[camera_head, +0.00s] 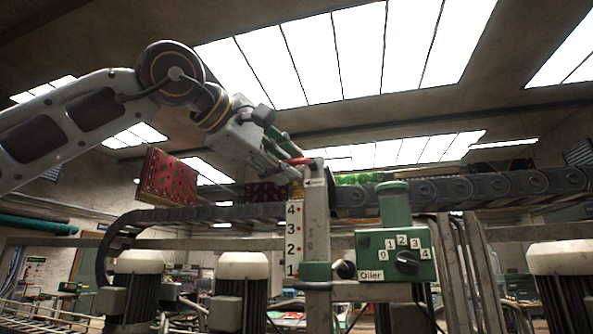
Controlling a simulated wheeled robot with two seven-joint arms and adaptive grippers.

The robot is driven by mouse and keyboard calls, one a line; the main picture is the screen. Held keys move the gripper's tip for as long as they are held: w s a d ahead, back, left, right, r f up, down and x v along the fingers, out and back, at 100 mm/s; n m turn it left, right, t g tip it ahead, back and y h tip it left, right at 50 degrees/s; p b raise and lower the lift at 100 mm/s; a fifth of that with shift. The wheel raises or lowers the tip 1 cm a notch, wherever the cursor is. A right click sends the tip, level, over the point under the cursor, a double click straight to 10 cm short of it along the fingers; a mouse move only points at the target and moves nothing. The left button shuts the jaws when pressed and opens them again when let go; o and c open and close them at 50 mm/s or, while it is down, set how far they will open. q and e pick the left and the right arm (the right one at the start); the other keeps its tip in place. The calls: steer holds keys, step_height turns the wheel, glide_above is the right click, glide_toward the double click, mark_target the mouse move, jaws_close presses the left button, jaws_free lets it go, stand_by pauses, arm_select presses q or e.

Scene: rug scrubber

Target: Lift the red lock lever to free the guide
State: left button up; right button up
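The red lock lever (298,160) is a small red bar at the top of a grey upright post (317,215). A white scale plate (293,240) numbered 4 to 1 stands along the post's left side. My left gripper (283,160) reaches in from the upper left, its fingertips right beside the lever's left end. Whether it touches or grips the lever is unclear, and the finger gap is hard to make out. A green part behind the fingers partly overlaps them. The guide cannot be told apart with certainty from the post. My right gripper is not in view.
A green box labelled Oiler (397,255) with a numbered dial is right of the post. White-topped motors (243,266) stand below.

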arm_select(q)
steer(key=shift+w+d+f, duration=0.1)
steer(key=shift+w+d, duration=0.25)
steer(key=shift+w, duration=0.05)
steer(key=shift+s+a, duration=0.1)
jaws_close()
